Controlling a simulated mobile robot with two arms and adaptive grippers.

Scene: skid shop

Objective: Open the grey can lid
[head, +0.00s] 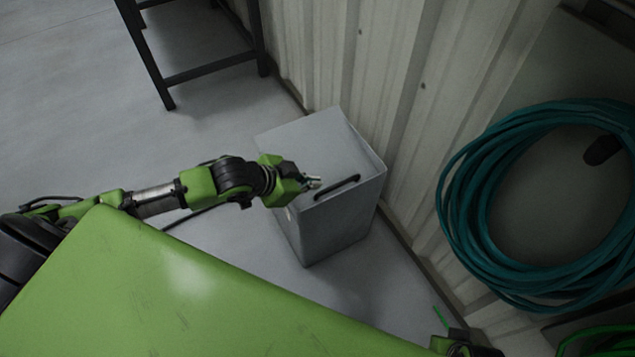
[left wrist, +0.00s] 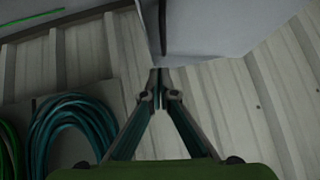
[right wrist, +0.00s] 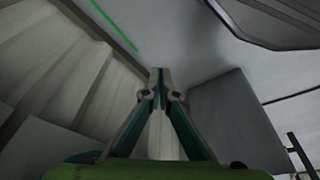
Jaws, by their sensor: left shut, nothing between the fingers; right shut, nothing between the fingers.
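The grey can (head: 345,232) is a box standing on the floor against the corrugated wall. Its flat grey lid (head: 318,145) appears closed, with a black bar handle (head: 337,187) near the front edge. My left gripper (head: 314,182) is shut and empty, its tips just left of the handle, close above the lid's edge; contact cannot be told. In the left wrist view, its closed fingertips (left wrist: 158,82) are below a grey surface of the can (left wrist: 225,25). My right gripper (right wrist: 160,80) is shut and empty in the right wrist view, with a grey box face (right wrist: 238,118), apparently the can, to its right.
A coiled teal hose (head: 470,190) hangs on the wall at the right. A dark metal frame (head: 205,68) stands beyond the can. My green body fills the lower left.

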